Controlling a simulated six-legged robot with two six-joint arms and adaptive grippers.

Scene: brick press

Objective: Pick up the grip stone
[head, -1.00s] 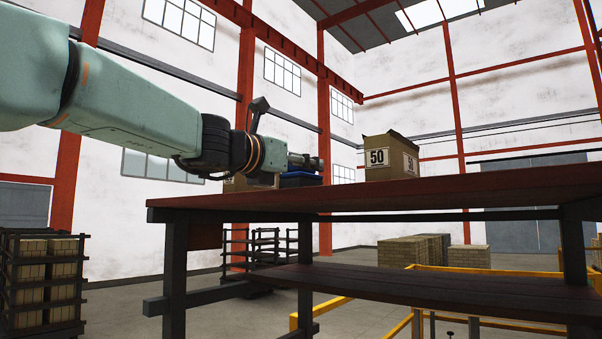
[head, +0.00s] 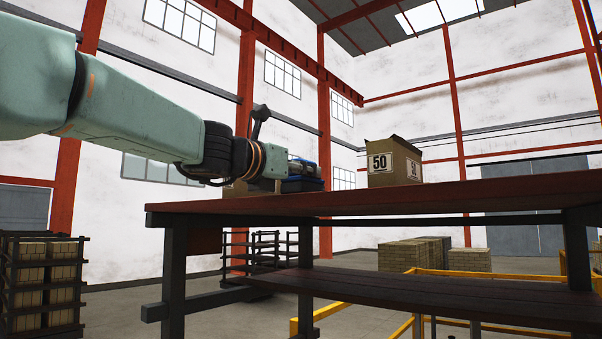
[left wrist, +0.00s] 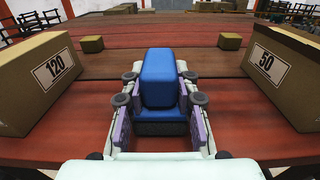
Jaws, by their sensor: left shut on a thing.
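The grip stone is a blue block with a rounded top and a darker base (left wrist: 158,80), in the middle of the left wrist view. My left gripper (left wrist: 160,103) is shut on it, with purple-lined fingers along its two sides. In the head view the blue stone (head: 302,185) shows partly beyond my left gripper (head: 300,168), over the red-brown table top (head: 400,197). I cannot tell if its base touches the table. My right gripper is not in view.
A carton marked 120 (left wrist: 45,80) stands left of the stone and a carton marked 50 (left wrist: 285,85) stands right, both close. Small tan blocks (left wrist: 91,44) (left wrist: 230,41) lie farther back. A yellow railing (head: 310,318) stands beyond the table.

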